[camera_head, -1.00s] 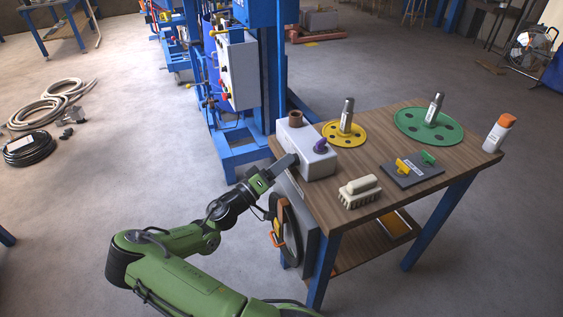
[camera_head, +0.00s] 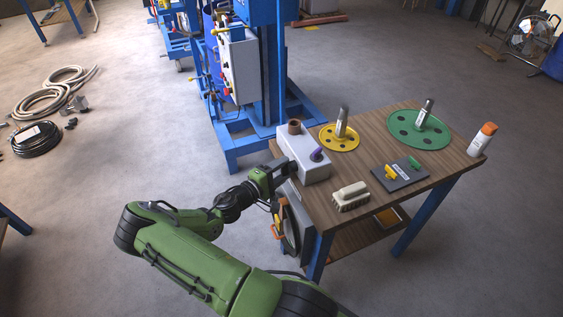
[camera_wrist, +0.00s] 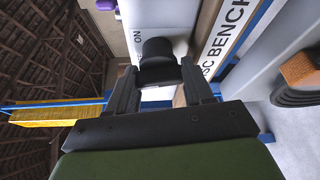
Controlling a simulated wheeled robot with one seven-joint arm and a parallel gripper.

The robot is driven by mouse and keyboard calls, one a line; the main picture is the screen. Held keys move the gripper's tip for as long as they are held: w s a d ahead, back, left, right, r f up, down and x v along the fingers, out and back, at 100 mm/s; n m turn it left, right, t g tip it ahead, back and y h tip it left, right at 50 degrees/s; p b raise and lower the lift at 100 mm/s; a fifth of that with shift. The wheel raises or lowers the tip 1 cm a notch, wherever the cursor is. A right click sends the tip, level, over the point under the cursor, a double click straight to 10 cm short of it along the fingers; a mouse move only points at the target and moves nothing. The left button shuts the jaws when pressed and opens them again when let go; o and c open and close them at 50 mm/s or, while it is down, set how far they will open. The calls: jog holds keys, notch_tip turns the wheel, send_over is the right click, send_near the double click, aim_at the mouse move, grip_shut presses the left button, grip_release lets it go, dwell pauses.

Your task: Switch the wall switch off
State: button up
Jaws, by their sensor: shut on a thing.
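The switch is a black round knob (camera_wrist: 158,55) on the side of a white box (camera_wrist: 165,12), with "ON" lettering beside it in the wrist view. In the head view the light grey box (camera_head: 313,170) stands at the bench's left edge, and the knob is hidden by my gripper there. My gripper (camera_head: 284,170) is at the box's left side. In the wrist view my gripper's two dark fingers (camera_wrist: 160,80) stand on either side of the knob, shut on it. I cannot read the knob's exact setting.
A purple handle (camera_head: 317,154) and a brown ring (camera_head: 294,127) are on the box. A blue machine frame (camera_head: 232,150) stands behind.

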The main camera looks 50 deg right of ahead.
jog(key=n+y+p, duration=0.1)
jog(key=n+p, duration=0.2)
jog(key=shift+r, duration=0.2)
jog(key=shift+f+n+g+y+p, duration=0.15)
jog(key=shift+n+g+y+p, duration=0.35)
jog(key=shift+n+y+p, duration=0.45)
jog(key=shift+n, duration=0.25)
jog(key=o, duration=1)
jog(key=shift+o, duration=0.2)
jog(key=v, duration=1.5)
jog(key=shift+w+a, duration=0.2)
jog(key=shift+a, duration=0.2)
